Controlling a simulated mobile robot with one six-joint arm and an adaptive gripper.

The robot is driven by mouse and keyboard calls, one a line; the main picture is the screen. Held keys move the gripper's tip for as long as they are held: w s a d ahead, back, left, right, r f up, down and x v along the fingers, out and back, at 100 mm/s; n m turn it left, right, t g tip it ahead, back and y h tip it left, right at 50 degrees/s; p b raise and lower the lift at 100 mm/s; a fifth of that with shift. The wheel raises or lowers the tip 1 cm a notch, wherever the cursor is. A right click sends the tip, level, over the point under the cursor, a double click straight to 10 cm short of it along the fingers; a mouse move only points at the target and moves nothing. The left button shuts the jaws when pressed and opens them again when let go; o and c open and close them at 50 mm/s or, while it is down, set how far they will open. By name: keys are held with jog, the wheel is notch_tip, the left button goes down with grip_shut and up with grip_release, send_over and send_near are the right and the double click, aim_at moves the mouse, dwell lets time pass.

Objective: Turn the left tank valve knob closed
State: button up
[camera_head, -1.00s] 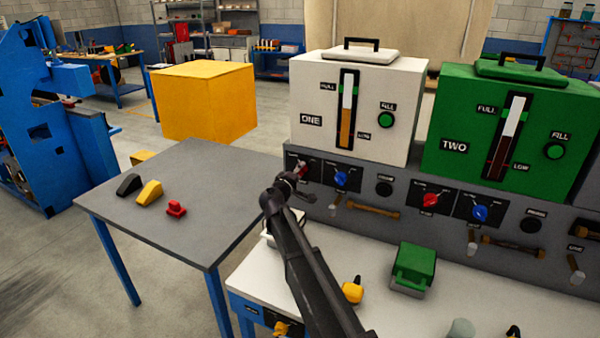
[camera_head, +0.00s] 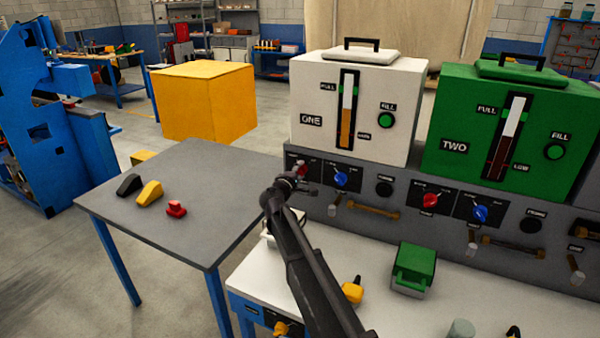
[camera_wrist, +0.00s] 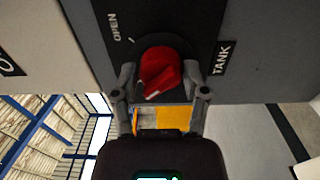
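The left tank valve knob (camera_head: 302,170) is red and sits on a black plate below the white tank marked ONE. In the wrist view the red knob (camera_wrist: 159,72) lies between my two fingers, with a white mark on its lower part. The word OPEN shows on its plate at upper left, and a TANK label (camera_wrist: 222,58) at right. My gripper (camera_wrist: 160,80) is open, one finger on each side of the knob, with small gaps visible; depth to the knob is hard to judge. In the head view my gripper (camera_head: 298,187) is at the panel, partly covering the knob's plate.
A blue knob (camera_head: 341,179) is just right of the red one. A wooden-handled lever (camera_head: 373,210) is below it. The green tank (camera_head: 540,105) with its own knobs stands at right. A green box (camera_head: 413,268) is on the white bench; a grey table (camera_head: 210,225) stands left.

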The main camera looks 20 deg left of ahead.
jog(key=shift+o, duration=1.4)
jog(key=shift+w, duration=0.1)
jog(key=shift+s, duration=0.2)
jog(key=s, duration=1.1)
jog(key=shift+s+a, duration=0.4)
jog(key=shift+a, duration=0.05)
jog(key=shift+f, duration=0.1)
